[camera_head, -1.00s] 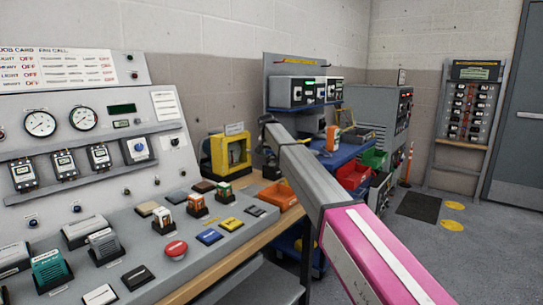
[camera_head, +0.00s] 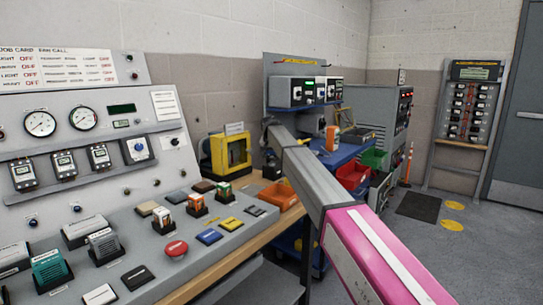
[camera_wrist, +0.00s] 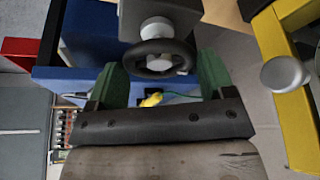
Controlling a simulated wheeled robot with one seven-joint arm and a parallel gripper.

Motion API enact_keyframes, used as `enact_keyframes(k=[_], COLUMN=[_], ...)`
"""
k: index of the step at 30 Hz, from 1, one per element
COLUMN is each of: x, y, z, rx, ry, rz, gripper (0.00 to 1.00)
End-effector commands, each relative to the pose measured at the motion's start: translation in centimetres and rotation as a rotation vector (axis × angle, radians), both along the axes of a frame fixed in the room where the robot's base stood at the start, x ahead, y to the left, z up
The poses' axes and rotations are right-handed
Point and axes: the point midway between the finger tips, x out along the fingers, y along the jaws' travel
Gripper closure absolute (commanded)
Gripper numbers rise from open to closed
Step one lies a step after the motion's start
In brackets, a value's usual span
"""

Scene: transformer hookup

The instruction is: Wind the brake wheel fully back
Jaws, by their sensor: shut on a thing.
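The brake wheel (camera_wrist: 150,72) is a small black handwheel with a pale hub, below a grey block (camera_wrist: 150,18) in the wrist view. My gripper (camera_wrist: 160,63) has a green finger on each side of the wheel and is shut on its rim. The exact contact at the fingertips is partly hard to see. In the head view my arm reaches away to the middle of the scene, and the gripper and wheel cannot be made out there.
A yellow frame (camera_wrist: 292,100) with a round pale knob (camera_wrist: 283,74) stands close at the right in the wrist view. A blue surface (camera_wrist: 80,82) lies behind the wheel. In the head view a sloped control console (camera_head: 150,250) fills the left, and open floor (camera_head: 450,275) lies right.

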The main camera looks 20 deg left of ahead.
Motion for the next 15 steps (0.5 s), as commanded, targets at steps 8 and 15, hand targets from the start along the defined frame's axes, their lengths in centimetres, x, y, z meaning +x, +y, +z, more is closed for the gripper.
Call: enact_keyframes(k=[8,15], x=[0.0,0.02], y=[-0.22,-0.21], z=[-0.01,0.0], rx=[0.001,0.001], ry=[0.001,0.0], rz=[0.216,0.257], gripper=[0.48,0.48])
